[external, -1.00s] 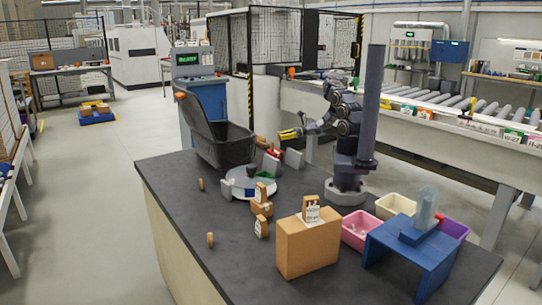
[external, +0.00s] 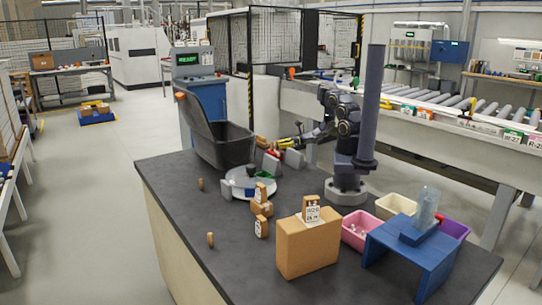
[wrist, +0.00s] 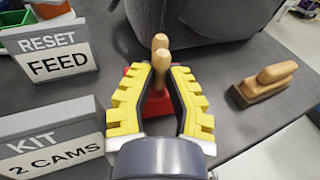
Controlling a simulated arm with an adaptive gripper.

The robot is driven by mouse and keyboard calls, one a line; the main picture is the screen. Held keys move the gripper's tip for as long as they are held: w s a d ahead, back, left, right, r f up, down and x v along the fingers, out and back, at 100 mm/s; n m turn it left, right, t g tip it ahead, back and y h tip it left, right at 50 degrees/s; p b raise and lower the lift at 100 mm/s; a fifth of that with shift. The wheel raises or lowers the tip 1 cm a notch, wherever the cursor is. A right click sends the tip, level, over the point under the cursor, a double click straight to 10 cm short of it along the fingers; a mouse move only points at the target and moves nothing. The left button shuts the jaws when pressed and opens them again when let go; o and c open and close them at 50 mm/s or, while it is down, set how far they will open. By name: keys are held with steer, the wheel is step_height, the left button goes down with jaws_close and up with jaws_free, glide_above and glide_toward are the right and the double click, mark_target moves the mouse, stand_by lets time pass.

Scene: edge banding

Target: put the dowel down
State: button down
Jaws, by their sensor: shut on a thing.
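In the wrist view, my gripper (wrist: 160,78) has yellow stepped fingers and is shut on a light wooden dowel (wrist: 160,44). The dowel's rounded end sticks out beyond the fingertips, and a second rounded wooden end shows just below it. A red piece (wrist: 153,100) lies behind and below the fingers; I cannot tell if the dowel touches it. In the external view, my gripper (external: 283,143) is low over the far side of the dark table, by the grey bin. The dowel is too small to make out there.
A wooden block with a rounded top (wrist: 266,84) lies right of my gripper. The dark bin (wrist: 200,20) stands just beyond. Signs reading RESET FEED (wrist: 48,58) and KIT 2 CAMS (wrist: 52,140) stand at left. A round white plate (external: 250,192) is in front.

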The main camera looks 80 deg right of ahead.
steer(key=c, duration=1.1)
jaws_free()
steer(key=shift+c, duration=0.2)
